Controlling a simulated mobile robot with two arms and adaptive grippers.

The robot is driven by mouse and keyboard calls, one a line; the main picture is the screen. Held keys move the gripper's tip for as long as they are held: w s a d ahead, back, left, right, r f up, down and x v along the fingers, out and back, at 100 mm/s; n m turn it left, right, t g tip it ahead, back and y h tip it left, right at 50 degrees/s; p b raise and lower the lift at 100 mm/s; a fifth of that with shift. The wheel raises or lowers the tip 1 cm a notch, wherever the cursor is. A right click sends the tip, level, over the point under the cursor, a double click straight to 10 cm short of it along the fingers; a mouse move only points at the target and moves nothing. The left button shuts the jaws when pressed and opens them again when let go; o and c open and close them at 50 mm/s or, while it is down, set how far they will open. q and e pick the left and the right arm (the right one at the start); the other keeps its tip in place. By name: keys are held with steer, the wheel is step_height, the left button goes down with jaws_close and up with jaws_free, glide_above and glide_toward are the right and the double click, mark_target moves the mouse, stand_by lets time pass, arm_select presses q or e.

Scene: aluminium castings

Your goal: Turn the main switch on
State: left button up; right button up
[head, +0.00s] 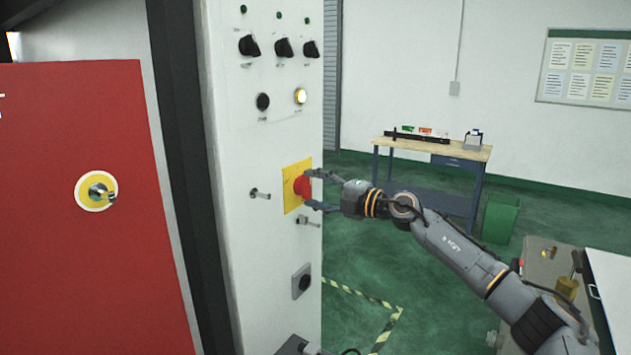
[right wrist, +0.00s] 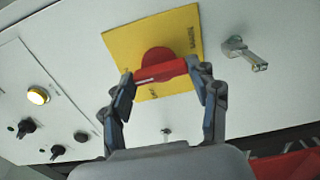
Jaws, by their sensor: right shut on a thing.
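The main switch is a red rotary handle (head: 302,186) on a square yellow plate (head: 291,200), mounted on the white control panel. In the right wrist view the red handle (right wrist: 160,71) lies as a bar across the yellow plate (right wrist: 187,22), with small dark lettering around it that I cannot read surely. My right gripper (head: 309,188) reaches in from the right. In the right wrist view its two fingers (right wrist: 160,72) are shut on the two ends of the handle. My left gripper is not clearly seen.
The panel carries a lit yellow lamp (head: 300,96), black knobs (head: 249,45) and a metal latch handle (head: 260,194). A red door (head: 70,250) with a key switch (head: 98,191) stands at left. A workbench (head: 430,150) and green bin (head: 500,218) stand behind; the floor between is clear.

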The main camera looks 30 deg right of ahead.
steer(key=shift+m, duration=0.3)
steer(key=o, duration=1.1)
steer(key=shift+o, duration=0.2)
steer(key=shift+s, duration=0.1)
steer(key=v, duration=1.1)
steer(key=shift+s+d, duration=0.15)
steer(key=shift+s, duration=0.2)
